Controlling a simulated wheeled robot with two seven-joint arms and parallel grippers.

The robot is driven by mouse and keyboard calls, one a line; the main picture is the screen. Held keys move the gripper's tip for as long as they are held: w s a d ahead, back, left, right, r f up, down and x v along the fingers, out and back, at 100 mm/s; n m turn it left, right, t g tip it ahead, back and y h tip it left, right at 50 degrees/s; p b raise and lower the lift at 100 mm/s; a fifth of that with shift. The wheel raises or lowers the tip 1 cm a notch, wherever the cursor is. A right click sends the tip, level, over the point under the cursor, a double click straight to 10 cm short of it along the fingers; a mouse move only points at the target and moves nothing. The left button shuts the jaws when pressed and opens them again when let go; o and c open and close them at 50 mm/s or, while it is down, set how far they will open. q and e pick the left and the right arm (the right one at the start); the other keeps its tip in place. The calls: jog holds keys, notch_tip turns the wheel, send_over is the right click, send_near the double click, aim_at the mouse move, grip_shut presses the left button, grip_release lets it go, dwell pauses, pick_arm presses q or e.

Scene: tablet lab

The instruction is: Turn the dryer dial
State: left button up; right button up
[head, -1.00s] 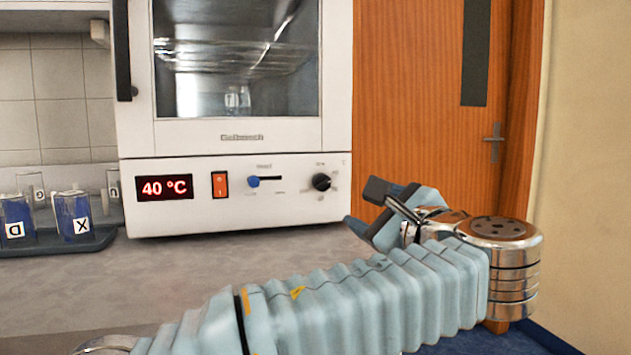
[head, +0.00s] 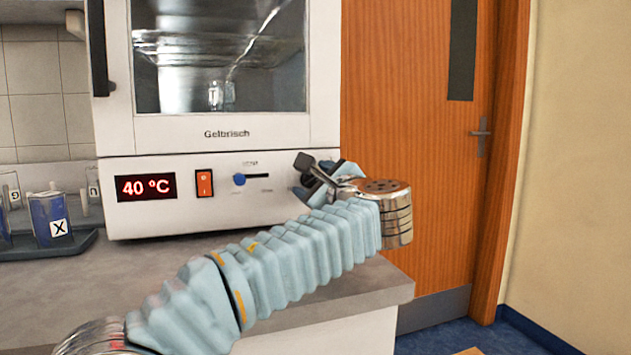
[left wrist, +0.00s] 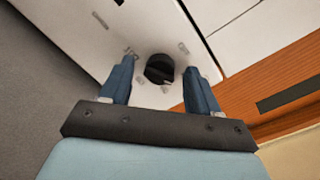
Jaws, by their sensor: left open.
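The dryer (head: 150,215) is a white cabinet on the counter, with a lit display (head: 146,187) reading 40 °C on its lower panel. In the left wrist view the black round dial (left wrist: 159,69) sits on the white panel, between and beyond the two blue fingers of my left gripper (left wrist: 162,78). The gripper is open and I see no contact with the dial. In the head view the left gripper (head: 308,180) is in front of the panel's right end and hides most or all of the dial. My right gripper is not in view.
An orange switch (head: 204,183) and a blue-knobbed slider (head: 239,179) are left of the gripper on the panel. A tray (head: 75,243) with labelled beakers (head: 47,215) stands left of the dryer. The counter's right edge (head: 395,287) is near my arm. A wooden door (head: 405,120) is behind.

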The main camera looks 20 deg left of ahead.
pick_arm(q)
jog(key=shift+w, duration=0.1)
jog(key=c, duration=1)
jog(key=shift+r+m+p, duration=0.25)
jog(key=shift+m+p, duration=0.45)
jog(key=shift+p, duration=0.35)
jog(key=m+p, duration=0.5)
jog(key=p, duration=0.1)
jog(key=shift+t, duration=0.3)
jog(key=m+p, duration=0.1)
jog(key=m, duration=0.2)
jog(key=shift+f, duration=0.15)
jog(key=shift+f+m+t, duration=0.15)
jog(key=shift+m+t, duration=0.25)
jog(key=shift+m, duration=0.9)
jog(key=shift+d+m, duration=0.1)
jog(key=shift+m, duration=0.2)
